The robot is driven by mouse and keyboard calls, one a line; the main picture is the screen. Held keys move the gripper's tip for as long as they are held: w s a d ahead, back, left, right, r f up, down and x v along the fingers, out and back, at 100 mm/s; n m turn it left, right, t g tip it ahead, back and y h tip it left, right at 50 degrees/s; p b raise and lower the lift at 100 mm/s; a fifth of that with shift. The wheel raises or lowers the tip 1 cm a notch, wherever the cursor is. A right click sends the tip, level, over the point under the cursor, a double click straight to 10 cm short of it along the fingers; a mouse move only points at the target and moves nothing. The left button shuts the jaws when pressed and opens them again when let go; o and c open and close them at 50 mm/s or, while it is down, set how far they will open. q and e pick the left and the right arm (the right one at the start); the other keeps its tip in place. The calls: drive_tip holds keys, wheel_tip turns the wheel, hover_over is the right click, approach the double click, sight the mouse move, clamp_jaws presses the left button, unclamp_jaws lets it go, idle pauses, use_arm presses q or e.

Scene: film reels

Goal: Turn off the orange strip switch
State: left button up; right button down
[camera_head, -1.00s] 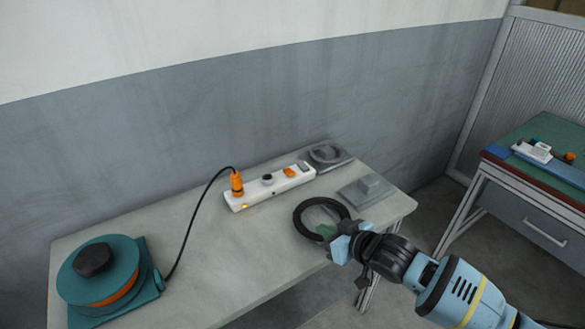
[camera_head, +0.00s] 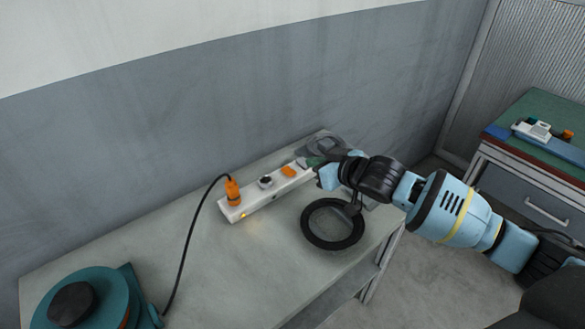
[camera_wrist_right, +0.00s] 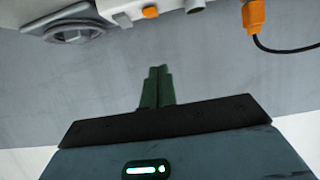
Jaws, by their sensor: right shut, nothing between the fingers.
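The white power strip (camera_head: 262,200) lies along the back of the grey table. Its orange switch (camera_head: 288,171) is near the right end, and an amber light glows at the left end. The switch also shows at the top of the wrist view (camera_wrist_right: 150,12). My right gripper (camera_head: 313,162), with green fingers, is shut and empty at the strip's right end, just right of the switch. In the wrist view its fingertips (camera_wrist_right: 158,69) appear below the switch with a gap between. I cannot tell their height above the strip. My left gripper is not in view.
An orange plug (camera_head: 233,192) with a black cable is in the strip. A teal reel (camera_head: 105,290) stands at front left. Grey items (camera_head: 325,145) lie behind the gripper. A dark ring (camera_head: 333,245) shows below my wrist; its support is unclear. The table's middle is clear.

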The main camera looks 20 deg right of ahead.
drive_tip(key=b, duration=0.1)
hover_over(294, 180)
drive_tip(key=f, duration=0.4)
drive_tip(key=shift+w, duration=0.2)
wheel_tip(294, 180, down, 3)
drive_tip(key=shift+s+f, duration=0.1)
drive_tip(key=shift+f, duration=0.45)
drive_tip(key=shift+b, duration=0.3)
